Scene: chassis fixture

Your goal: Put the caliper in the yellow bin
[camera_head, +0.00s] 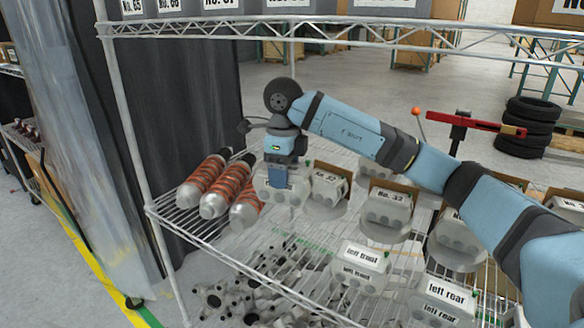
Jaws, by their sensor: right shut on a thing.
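My right gripper (277,178) reaches in from the right, points down, and is shut on a light grey caliper (281,194) at the left part of the wire shelf. The gripper hides the top of this caliper, and I cannot tell whether it rests on the shelf or is lifted. More grey calipers stand to the right, such as one labelled No. 33 (389,206) and one labelled left front (360,266). I see no yellow bin. My left gripper is not in view.
Orange-and-silver coil-over shocks (213,187) lie just left of the held caliper. Small metal parts (250,298) lie lower down, below the wire shelf (200,238). An upper shelf (300,24) with labelled boxes spans the top. Stacked tyres (526,125) stand behind at right.

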